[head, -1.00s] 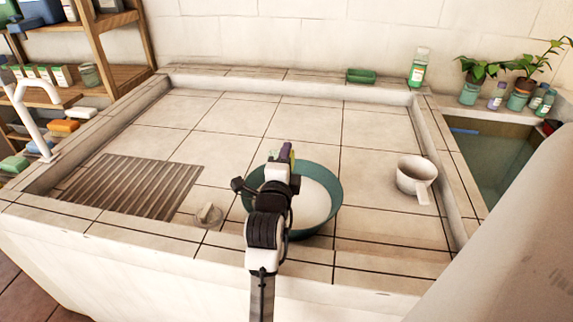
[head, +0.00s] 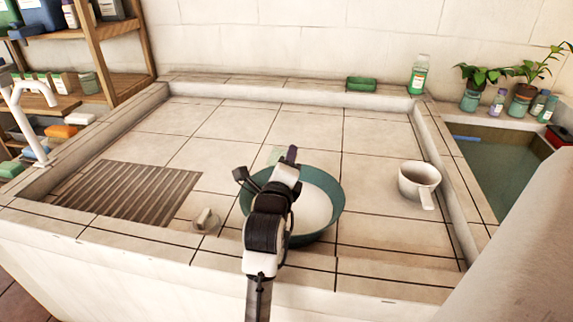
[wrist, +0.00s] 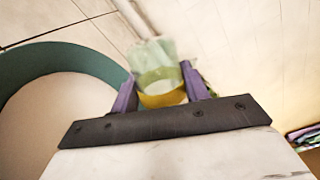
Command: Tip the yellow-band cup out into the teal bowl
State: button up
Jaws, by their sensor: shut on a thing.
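The yellow-band cup, pale green and see-through with a yellow band (wrist: 161,88), sits between the purple fingers of my gripper (wrist: 158,84) in the wrist view. My gripper is shut on it. In the head view my gripper (head: 284,157) is above the far side of the teal bowl (head: 331,212), and the cup (head: 273,155) shows as a faint pale shape beside the purple finger. The bowl stands on the tiles with a pale inside; my arm hides part of it. In the wrist view the bowl (wrist: 38,68) is left of the cup. The cup's contents cannot be made out.
A white handled mug (head: 418,180) stands right of the bowl. A small knob-like piece (head: 206,220) and a ribbed drain board (head: 128,192) lie to the left. A green dish (head: 361,84) and a bottle (head: 418,76) stand on the back ledge. The tiles behind the bowl are clear.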

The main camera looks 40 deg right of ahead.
dwell(0.4)
jog(key=n+p, duration=0.1)
jog(key=n, duration=0.3)
jog(key=shift+f, duration=0.15)
jog(key=n+p, duration=0.1)
jog(key=r+n+p, duration=0.1)
jog(key=n, duration=0.1)
jog(key=shift+p, duration=0.35)
jog(key=n+p, duration=0.1)
jog(key=n, duration=0.2)
jog(key=shift+s+r+p, duration=0.1)
jog(key=shift+r+p, duration=0.25)
jog(key=n+p, duration=0.1)
jog(key=n, duration=0.1)
jog(key=r+n+p, duration=0.1)
jog(key=n, duration=0.1)
jog(key=r+n+p, duration=0.1)
jog(key=n, duration=0.1)
jog(key=shift+s+d+n+t, duration=0.2)
jog(key=shift+s+n+t, duration=0.05)
jog(key=shift+n+t, duration=0.05)
notch_tip(320, 180, up, 3)
jog(key=n+p, duration=0.3)
jog(key=n, duration=0.1)
jog(key=shift+s+d+f, duration=0.1)
jog(key=shift+s+r+n+p, duration=0.1)
jog(key=shift+r+n+p, duration=0.35)
jog(key=shift+n+p, duration=0.45)
jog(key=shift+d, duration=0.1)
